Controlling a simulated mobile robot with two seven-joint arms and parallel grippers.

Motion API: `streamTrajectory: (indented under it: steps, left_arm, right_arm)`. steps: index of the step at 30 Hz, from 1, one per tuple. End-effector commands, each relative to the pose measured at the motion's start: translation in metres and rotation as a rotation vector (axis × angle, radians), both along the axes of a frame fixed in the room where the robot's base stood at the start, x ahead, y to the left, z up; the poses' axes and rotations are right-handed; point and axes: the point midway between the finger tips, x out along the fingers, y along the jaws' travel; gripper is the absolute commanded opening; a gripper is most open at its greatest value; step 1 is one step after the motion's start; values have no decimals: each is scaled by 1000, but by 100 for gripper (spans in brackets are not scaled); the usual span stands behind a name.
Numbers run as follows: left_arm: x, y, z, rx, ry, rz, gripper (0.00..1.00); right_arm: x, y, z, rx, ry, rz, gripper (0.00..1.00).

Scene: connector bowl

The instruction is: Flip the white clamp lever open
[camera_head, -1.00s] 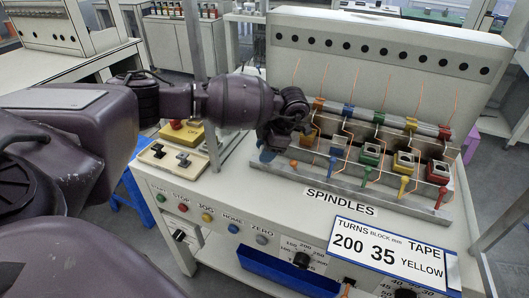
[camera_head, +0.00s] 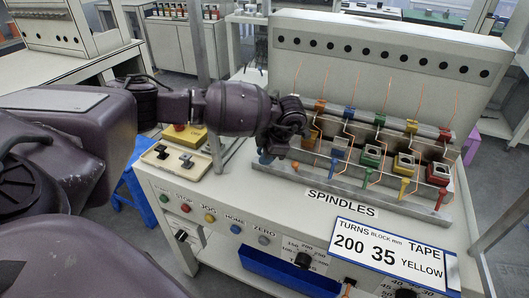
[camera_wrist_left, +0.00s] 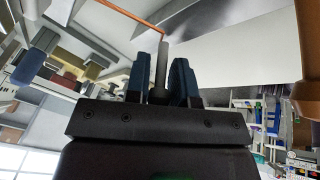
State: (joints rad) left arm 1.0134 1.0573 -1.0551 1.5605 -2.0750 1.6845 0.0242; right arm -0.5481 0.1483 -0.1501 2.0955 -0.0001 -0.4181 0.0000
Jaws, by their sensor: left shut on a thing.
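My left gripper (camera_head: 266,157) reaches in from the left and points down at the left end of the spindle row. In the left wrist view its two blue fingers (camera_wrist_left: 160,80) stand either side of a slim grey rod (camera_wrist_left: 162,62) and are shut on it. I cannot tell whether this rod is the white clamp lever. No clearly white lever shows in the head view; the wrist and fingers hide that end of the row. My right gripper is not in view.
A tray (camera_head: 150,158) with dark fittings lies left of the panel. A sign (camera_head: 390,252) and a blue bin (camera_head: 285,272) are at the front.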

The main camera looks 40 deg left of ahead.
Motion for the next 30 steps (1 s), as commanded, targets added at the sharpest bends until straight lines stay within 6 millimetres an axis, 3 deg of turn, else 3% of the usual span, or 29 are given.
streamTrajectory:
  steps: [1, 3, 11, 22, 23, 24, 26, 30]
  left_arm:
    - [-3, -1, 7, 9, -48, -4, 0]
    - [-5, -1, 6, 23, -107, -5, 0]
    - [-10, -2, -2, 57, -245, -3, 0]
    - [-10, -3, -4, 60, -258, -3, 0]
    - [-10, -3, -4, 60, -258, -3, 27]
    - [-10, -3, -4, 60, -257, -3, 33]
    - [-10, -3, -4, 60, -257, -3, 42]
    - [-10, -3, -4, 60, -257, -3, 42]
  right_arm:
    - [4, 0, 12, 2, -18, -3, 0]
    - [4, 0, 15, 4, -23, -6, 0]
    - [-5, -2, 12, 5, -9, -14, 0]
    - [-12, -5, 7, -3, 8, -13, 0]
    - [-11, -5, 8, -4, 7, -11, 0]
    - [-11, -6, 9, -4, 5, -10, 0]
    - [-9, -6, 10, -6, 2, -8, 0]
    - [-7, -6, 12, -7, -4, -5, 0]
